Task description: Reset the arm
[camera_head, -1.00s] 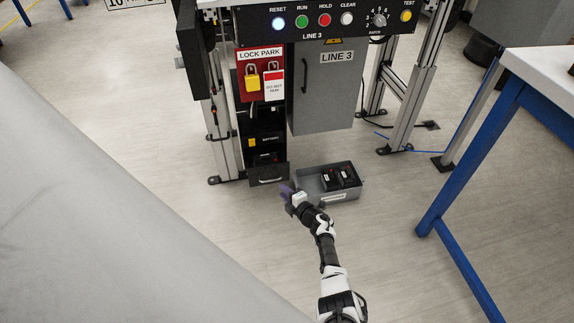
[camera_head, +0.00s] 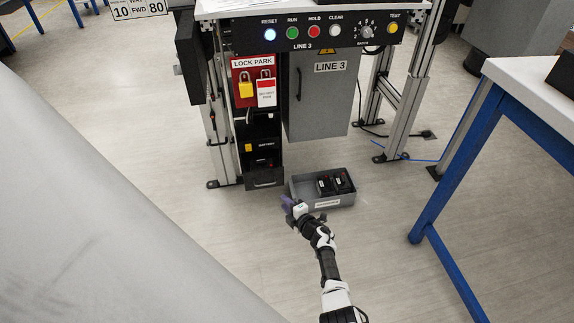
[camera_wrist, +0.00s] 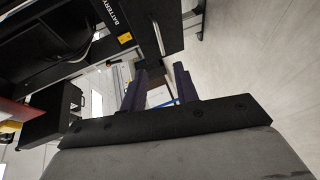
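My gripper (camera_head: 290,204) is at the end of my arm, in front of the line 3 station and close to the battery drawer (camera_head: 264,178) in the head view. In the wrist view my gripper (camera_wrist: 160,88) shows two dark purple fingers, spread apart with nothing seen between them. The battery drawer front (camera_wrist: 165,25) is just beyond the fingers in the wrist view. Whether the fingers touch anything cannot be told.
A grey bin (camera_head: 322,199) with black batteries (camera_head: 335,184) stands on the floor right of my gripper. The control panel (camera_head: 313,32) and lock park board (camera_head: 256,82) are above. A blue-legged table (camera_head: 462,160) stands right.

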